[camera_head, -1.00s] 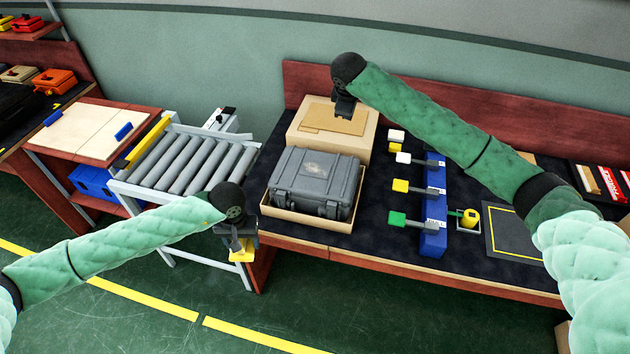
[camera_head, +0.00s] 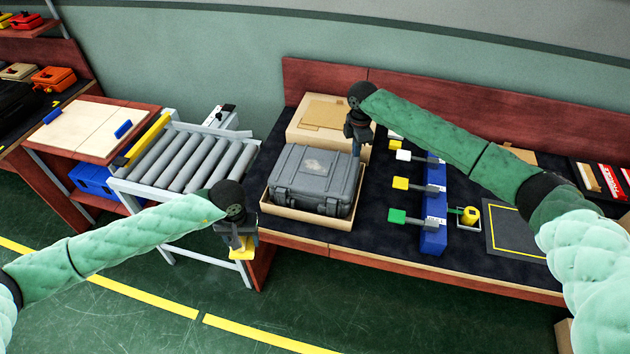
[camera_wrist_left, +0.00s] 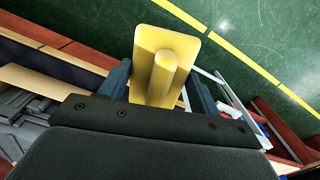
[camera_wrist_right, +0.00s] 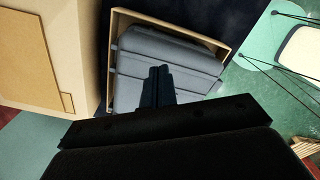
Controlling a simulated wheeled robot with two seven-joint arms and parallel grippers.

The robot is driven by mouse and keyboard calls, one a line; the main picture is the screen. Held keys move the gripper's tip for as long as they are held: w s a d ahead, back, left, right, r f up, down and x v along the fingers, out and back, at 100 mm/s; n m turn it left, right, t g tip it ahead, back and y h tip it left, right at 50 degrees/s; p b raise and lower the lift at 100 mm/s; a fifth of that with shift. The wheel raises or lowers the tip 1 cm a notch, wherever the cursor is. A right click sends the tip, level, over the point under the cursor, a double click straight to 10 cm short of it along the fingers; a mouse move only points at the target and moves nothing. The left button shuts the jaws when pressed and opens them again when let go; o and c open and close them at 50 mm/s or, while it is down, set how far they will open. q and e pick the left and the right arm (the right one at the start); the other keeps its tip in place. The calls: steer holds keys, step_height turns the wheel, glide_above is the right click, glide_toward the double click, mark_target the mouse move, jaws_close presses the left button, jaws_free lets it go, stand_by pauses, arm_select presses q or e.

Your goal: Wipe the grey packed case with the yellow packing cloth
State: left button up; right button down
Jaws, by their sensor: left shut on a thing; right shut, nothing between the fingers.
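The grey case (camera_head: 314,180) sits in a shallow open cardboard tray (camera_head: 306,219) on the dark-topped bench, with a pale smudge on its lid. It also shows in the right wrist view (camera_wrist_right: 190,62). My left gripper (camera_head: 240,244) is shut on the yellow packing cloth (camera_head: 243,252), held in the air left of the tray, in front of the bench edge. The left wrist view shows the cloth (camera_wrist_left: 165,60) as a yellow pad with a raised ridge between the fingers. My right gripper (camera_head: 357,147) is shut and empty, pointing down at the case's back right corner; contact cannot be told.
A closed cardboard box (camera_head: 335,128) stands behind the case. A blue rack (camera_head: 434,225) with coloured tabs is to the right, beside a small yellow object (camera_head: 470,216). A roller conveyor (camera_head: 185,160) lies to the left. The floor in front is clear.

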mark_target(354, 167)
arm_select(q)
steer(key=shift+f+b, duration=1.7)
steer(key=shift+f, duration=0.15)
arm_select(e)
steer(key=shift+f, duration=2.4)
steer(key=shift+f, duration=0.55)
arm_select(q)
steer(key=shift+r, duration=0.1)
arm_select(e)
steer(key=shift+r, duration=0.15)
arm_select(q)
steer(key=shift+r+p, duration=2.35)
steer(key=shift+p, duration=0.05)
arm_select(e)
steer(key=shift+r, duration=2.9)
arm_select(q)
steer(key=shift+f, duration=0.1)
